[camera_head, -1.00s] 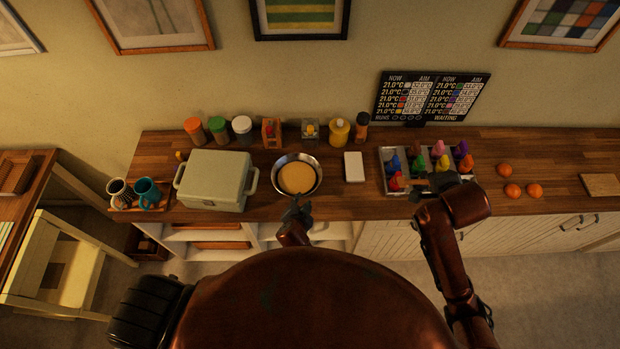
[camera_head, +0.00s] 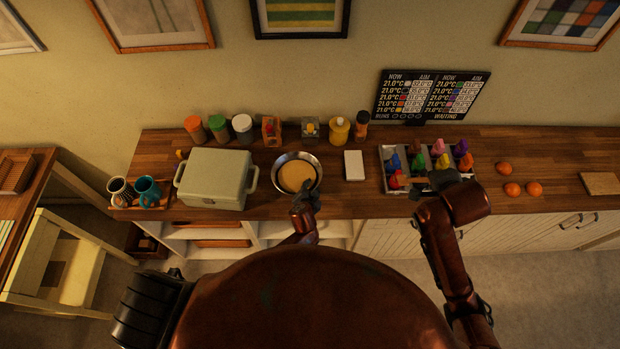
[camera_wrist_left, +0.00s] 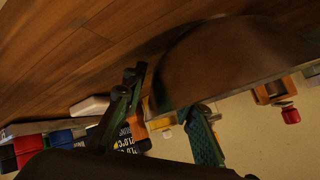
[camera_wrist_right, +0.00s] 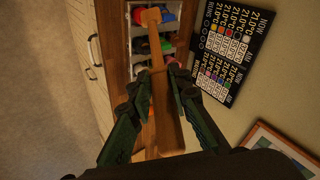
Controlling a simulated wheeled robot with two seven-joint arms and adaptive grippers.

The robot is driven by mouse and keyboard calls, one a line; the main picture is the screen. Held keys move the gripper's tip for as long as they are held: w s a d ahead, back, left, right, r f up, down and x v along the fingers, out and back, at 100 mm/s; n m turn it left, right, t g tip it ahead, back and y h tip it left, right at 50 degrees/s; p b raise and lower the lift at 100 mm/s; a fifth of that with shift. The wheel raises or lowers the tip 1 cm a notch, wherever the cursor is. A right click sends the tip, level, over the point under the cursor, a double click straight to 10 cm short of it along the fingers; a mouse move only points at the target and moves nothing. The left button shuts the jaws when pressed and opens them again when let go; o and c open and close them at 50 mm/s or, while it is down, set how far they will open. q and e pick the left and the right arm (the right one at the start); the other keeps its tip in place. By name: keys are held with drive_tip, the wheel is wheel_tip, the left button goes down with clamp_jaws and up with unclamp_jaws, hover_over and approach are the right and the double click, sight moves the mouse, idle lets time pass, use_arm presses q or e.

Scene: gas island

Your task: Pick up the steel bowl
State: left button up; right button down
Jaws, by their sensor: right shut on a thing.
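The steel bowl (camera_head: 316,164) stands on the wooden counter, round and shiny, with a yellowish-tan content. In the left wrist view its side (camera_wrist_left: 235,60) looms large and dark brown. My left gripper (camera_head: 306,194) is at the bowl's near rim, slightly right of its middle. Its fingers (camera_wrist_left: 167,90) are apart, with the bowl's edge close to them; I cannot tell whether they touch it. My right gripper (camera_wrist_right: 158,82) is shut on a long wooden tool (camera_wrist_right: 157,50), held near the crate of coloured bottles.
A pale green cooler box (camera_head: 215,178) stands left of the bowl, and a white block (camera_head: 354,165) lies right of it. Several jars and bottles (camera_head: 242,127) line the back. The crate (camera_head: 388,160) holds coloured bottles. Oranges (camera_head: 513,189) lie farther right.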

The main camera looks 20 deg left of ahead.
use_arm(q)
drive_tip(key=shift+w+f, duration=0.4)
drive_tip(key=shift+w, duration=0.1)
drive_tip(key=shift+c, duration=0.4)
clamp_jaws()
drive_tip(key=shift+r, duration=0.15)
